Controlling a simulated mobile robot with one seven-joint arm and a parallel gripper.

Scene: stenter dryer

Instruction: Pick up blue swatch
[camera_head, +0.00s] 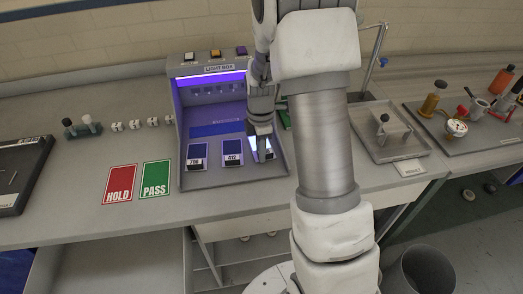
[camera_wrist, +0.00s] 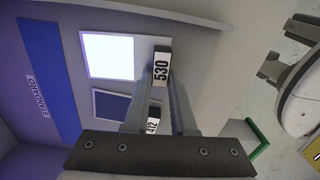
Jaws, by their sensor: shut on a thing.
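In the head view the light box (camera_head: 181,120) holds a row of labelled swatches. The left one, a dark blue swatch (camera_head: 197,151), reads 706 or similar; the middle dark blue swatch (camera_head: 231,147) reads 412. My gripper (camera_head: 264,152) is down at the right end of the row. In the wrist view my gripper (camera_wrist: 162,85) is shut on the tab marked 530 (camera_wrist: 161,66). Beside that tab is a bright, almost white square (camera_wrist: 107,55); I cannot tell its true colour. The 412 swatch (camera_wrist: 112,105) shows beside it, its tab partly hidden by the fingers.
A blue STANDARD strip (camera_wrist: 45,65) runs along the box. Red HOLD card (camera_head: 119,184) and green PASS card (camera_head: 155,178) lie left of the box. A grey tray (camera_head: 390,145) with a small handled piece stands right. The box's side walls flank my gripper.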

